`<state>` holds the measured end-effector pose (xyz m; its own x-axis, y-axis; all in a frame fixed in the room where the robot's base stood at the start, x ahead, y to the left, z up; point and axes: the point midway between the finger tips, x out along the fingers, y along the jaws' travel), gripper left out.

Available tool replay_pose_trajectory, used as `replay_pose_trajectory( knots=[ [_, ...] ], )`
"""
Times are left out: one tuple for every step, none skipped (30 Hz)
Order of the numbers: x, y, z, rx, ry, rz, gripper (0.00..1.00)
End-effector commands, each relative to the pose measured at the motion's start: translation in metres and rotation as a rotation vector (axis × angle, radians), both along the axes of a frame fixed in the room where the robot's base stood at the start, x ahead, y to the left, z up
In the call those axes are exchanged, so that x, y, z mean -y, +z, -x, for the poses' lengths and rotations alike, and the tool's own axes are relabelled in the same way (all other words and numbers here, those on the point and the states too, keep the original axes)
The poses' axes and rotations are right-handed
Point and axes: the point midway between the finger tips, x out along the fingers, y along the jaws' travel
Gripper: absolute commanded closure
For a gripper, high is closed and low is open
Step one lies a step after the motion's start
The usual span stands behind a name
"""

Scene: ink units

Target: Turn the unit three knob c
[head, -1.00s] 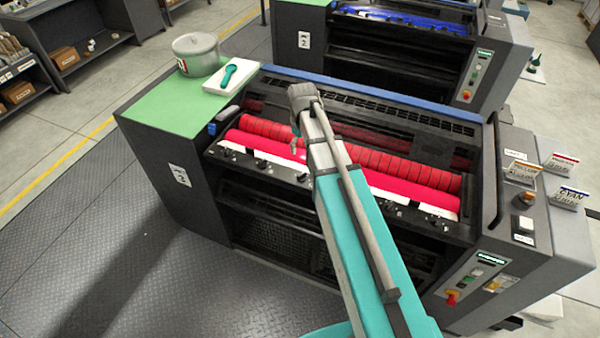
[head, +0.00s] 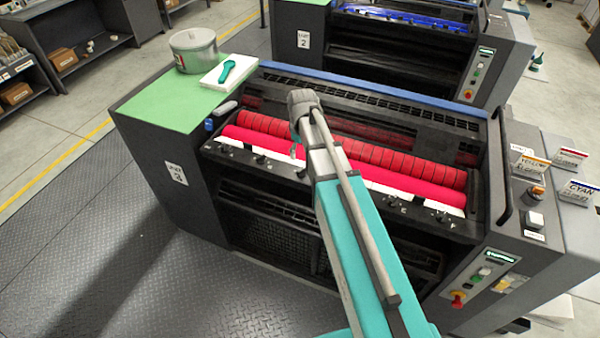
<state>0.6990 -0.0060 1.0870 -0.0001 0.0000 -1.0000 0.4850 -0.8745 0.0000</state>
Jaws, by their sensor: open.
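Unit three (head: 172,215) is the near dark press with red rollers (head: 255,141). A row of small dark knobs runs along the ledge in front of its rollers. The third knob from the left (head: 301,173), which I take for knob c, is small in the picture; its letter and its angle cannot be read. My arm hides part of the row to the right.
A green top (head: 160,108) at the left bears a grey pot (head: 194,50) and a white pad with a teal tool (head: 228,72). Ink cards (head: 530,166) and a control panel (head: 480,276) are at the right. Unit two (head: 400,45) stands behind. Floor at front left is clear.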

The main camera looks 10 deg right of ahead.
Motion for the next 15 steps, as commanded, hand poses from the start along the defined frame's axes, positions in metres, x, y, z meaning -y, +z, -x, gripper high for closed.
replay_pose_trajectory(
  knots=[
    [0.0,-0.008,0.0,0.0,0.0,0.0,0.14],
    [0.0,-0.011,0.0,0.0,0.0,0.0,0.14],
    [0.0,-0.014,0.0,0.0,0.0,0.0,0.14],
    [0.0,-0.016,0.0,0.0,0.0,0.0,0.14],
    [0.0,-0.019,0.0,0.0,0.0,0.0,0.14],
    [0.0,-0.022,0.0,0.0,0.0,0.0,0.14],
    [0.0,-0.024,0.0,0.0,0.0,0.0,0.14],
    [0.0,-0.026,0.0,0.0,0.001,0.0,0.14],
    [0.0,-0.029,0.0,0.0,0.001,0.0,0.14],
    [0.0,-0.032,0.0,0.0,0.001,0.0,0.14],
    [0.0,-0.034,0.0,0.0,0.001,0.0,0.14],
    [0.0,-0.037,0.0,0.0,0.001,0.0,0.14],
    [0.0,-0.039,0.0,0.0,0.001,0.0,0.14],
    [0.0,-0.042,0.0,0.0,0.001,0.0,0.14],
    [0.0,-0.045,0.0,0.0,0.001,0.0,0.14]
  ],
)
